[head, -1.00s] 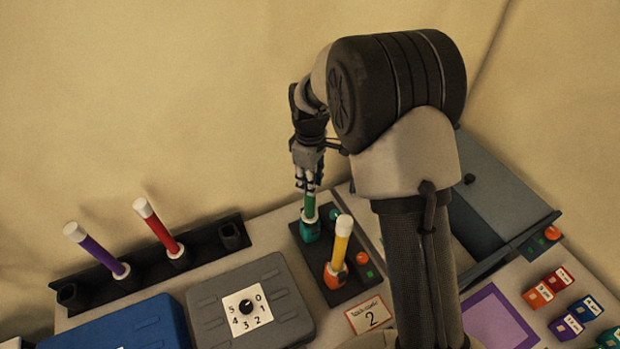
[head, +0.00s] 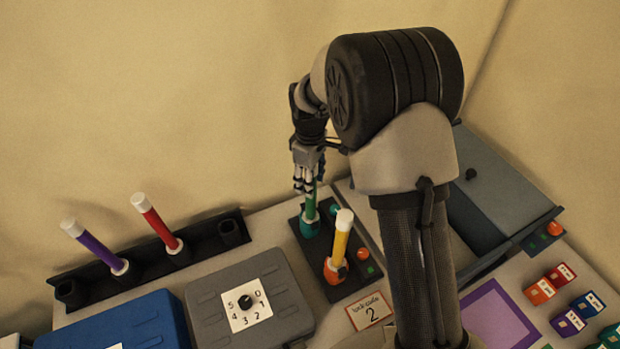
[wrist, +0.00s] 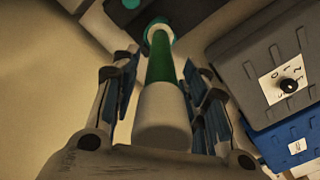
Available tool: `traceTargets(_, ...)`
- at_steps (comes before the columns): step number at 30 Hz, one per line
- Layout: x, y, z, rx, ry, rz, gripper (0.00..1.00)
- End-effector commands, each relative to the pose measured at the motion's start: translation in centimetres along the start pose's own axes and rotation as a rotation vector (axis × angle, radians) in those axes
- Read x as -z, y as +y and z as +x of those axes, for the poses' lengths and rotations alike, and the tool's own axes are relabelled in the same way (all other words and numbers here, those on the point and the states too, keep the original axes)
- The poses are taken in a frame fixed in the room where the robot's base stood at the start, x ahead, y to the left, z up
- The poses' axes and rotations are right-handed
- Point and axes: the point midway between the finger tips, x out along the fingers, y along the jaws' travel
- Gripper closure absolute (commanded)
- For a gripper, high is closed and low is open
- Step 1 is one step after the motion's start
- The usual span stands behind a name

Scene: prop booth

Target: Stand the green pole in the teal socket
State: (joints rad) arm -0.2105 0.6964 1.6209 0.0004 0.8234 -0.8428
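The green pole (head: 311,206) stands in the teal socket (head: 309,225) on a dark plate. In the wrist view the green pole (wrist: 162,68) runs from its near white end down to the teal socket (wrist: 158,31). My gripper (head: 305,189) is above the socket, around the upper part of the pole. In the wrist view my gripper's fingers (wrist: 163,75) are on both sides of the pole with narrow gaps, so it looks open. In the head view the fingers hide the pole's top.
A yellow pole (head: 341,239) stands in an orange socket just in front. Purple (head: 92,244) and red (head: 155,221) poles stand in a dark rack at left. A grey case (head: 210,315) with a dial, a blue case (head: 120,325) and small coloured blocks (head: 570,322) are nearby.

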Motion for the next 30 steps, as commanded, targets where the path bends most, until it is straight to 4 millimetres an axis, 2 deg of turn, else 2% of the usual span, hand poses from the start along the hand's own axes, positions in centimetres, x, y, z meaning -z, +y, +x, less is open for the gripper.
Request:
traceTargets(10,0.0,0.0,0.0,0.000,0.000,0.000,0.53)
traceTargets(14,0.1,0.1,-0.9,-0.002,0.002,0.000,0.53)
traceTargets(24,0.1,0.1,-7.8,-0.003,0.003,0.000,0.53)
traceTargets(30,0.0,0.1,-10.9,-0.002,0.002,0.000,0.53)
